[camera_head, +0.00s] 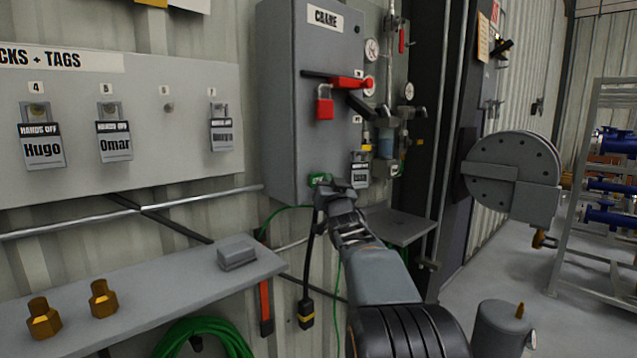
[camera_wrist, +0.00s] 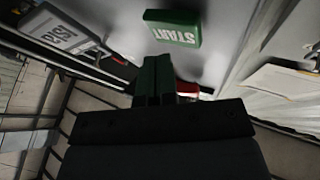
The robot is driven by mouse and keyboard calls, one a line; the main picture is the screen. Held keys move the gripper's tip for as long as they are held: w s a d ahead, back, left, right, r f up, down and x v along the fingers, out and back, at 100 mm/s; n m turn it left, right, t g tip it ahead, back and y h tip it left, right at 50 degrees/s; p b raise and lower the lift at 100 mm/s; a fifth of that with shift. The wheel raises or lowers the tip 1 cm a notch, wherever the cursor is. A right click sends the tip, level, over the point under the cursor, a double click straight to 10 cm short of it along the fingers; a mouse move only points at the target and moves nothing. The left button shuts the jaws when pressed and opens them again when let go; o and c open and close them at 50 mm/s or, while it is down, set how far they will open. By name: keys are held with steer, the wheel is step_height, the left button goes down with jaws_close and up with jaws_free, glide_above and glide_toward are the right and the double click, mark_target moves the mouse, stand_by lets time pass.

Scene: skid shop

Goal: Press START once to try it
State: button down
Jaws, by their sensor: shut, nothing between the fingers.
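The grey CRANE cabinet (camera_head: 280,110) hangs on the wall in the middle of the head view. A green START block (camera_head: 319,179) sits low on its front. In the wrist view the START block (camera_wrist: 172,28) shows upside down near the top. My gripper (camera_head: 330,190) is shut and empty, just below and right of the block in the head view and partly over it. In the wrist view my closed fingertips (camera_wrist: 157,62) point toward the panel beside the block. I cannot tell whether they touch the panel.
A red handle (camera_head: 340,81) and a red padlock (camera_head: 324,104) are higher on the cabinet. A tagged lock (camera_head: 360,172) hangs just right of my gripper; a tag (camera_wrist: 65,35) also shows in the wrist view. A shelf (camera_head: 150,290) with brass fittings is at lower left.

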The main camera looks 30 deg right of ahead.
steer(key=shift+s, duration=0.1)
steer(key=shift+s+d+b, duration=0.2)
steer(key=shift+s+b, duration=0.2)
steer(key=shift+s, duration=0.8)
steer(key=shift+s+d+b, duration=0.2)
steer(key=shift+s+b, duration=0.2)
steer(key=shift+s, duration=0.8)
step_height(320, 180, down, 10)
steer(key=d+g+h, duration=0.1)
steer(key=d+g, duration=0.2)
steer(key=g, duration=0.3)
steer(key=s+a+f+g+y, duration=0.1)
steer(key=s+a+f+g, duration=0.2)
steer(key=f, duration=0.3)
steer(key=s+a+f+g+y, duration=0.2)
steer(key=a+f, duration=0.1)
steer(key=f, duration=0.2)
steer(key=s+a+f+n+g+y+p, duration=0.1)
steer(key=s+a+f+n+g+y, duration=0.2)
steer(key=s+a, duration=0.6)
steer(key=s+a+f+n+g+y+p, duration=0.2)
steer(key=s+a+f, duration=0.4)
steer(key=a, duration=0.9)
steer(key=s+n+g, duration=0.1)
steer(key=s, duration=0.2)
steer(key=shift+f+g+y, duration=0.3)
steer(key=shift+y, duration=0.1)
